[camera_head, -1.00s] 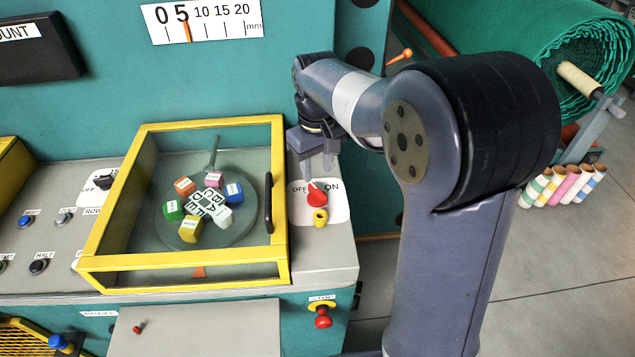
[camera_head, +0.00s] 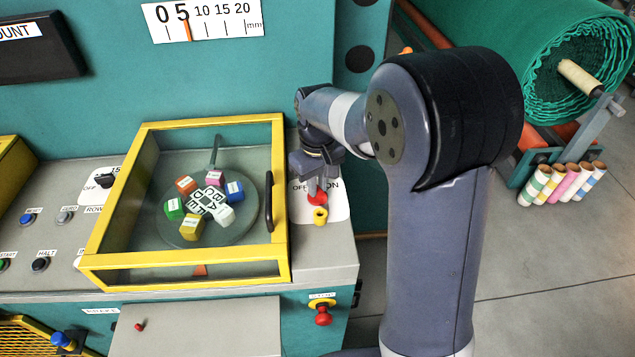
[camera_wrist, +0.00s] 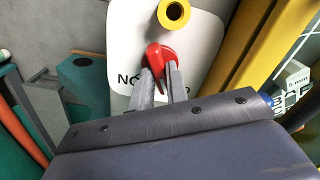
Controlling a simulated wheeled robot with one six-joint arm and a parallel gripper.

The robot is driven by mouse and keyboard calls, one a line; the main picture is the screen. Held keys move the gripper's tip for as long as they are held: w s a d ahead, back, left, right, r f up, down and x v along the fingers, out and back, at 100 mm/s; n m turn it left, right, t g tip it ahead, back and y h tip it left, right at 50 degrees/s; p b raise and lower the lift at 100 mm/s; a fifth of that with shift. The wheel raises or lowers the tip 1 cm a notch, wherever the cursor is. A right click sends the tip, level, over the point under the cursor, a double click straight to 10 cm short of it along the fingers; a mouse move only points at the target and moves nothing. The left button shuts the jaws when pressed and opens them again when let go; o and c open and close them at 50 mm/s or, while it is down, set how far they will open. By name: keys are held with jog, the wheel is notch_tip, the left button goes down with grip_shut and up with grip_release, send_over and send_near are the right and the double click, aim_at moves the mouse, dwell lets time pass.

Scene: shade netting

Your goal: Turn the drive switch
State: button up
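The drive switch (camera_head: 317,198) is a red handle on a white plate lettered OFF and ON, at the right end of the grey console. In the wrist view the red handle (camera_wrist: 158,58) stands in front of the white plate. My gripper (camera_head: 318,190) points down at the switch from above. In the wrist view my two fingers (camera_wrist: 160,72) lie close together with red filling the small gap between their tips, so they look shut on the handle. The fingers hide part of the handle and of the lettering.
A yellow ring-shaped part (camera_head: 320,215) sits just in front of the switch. A yellow-framed clear guard (camera_head: 284,240) with a black handle stands close to its left, over coloured blocks on a disc. A red stop button (camera_head: 323,318) is on the front face below.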

grip_shut()
jog(key=shift+n, duration=1.7)
jog(key=o, duration=0.5)
grip_release()
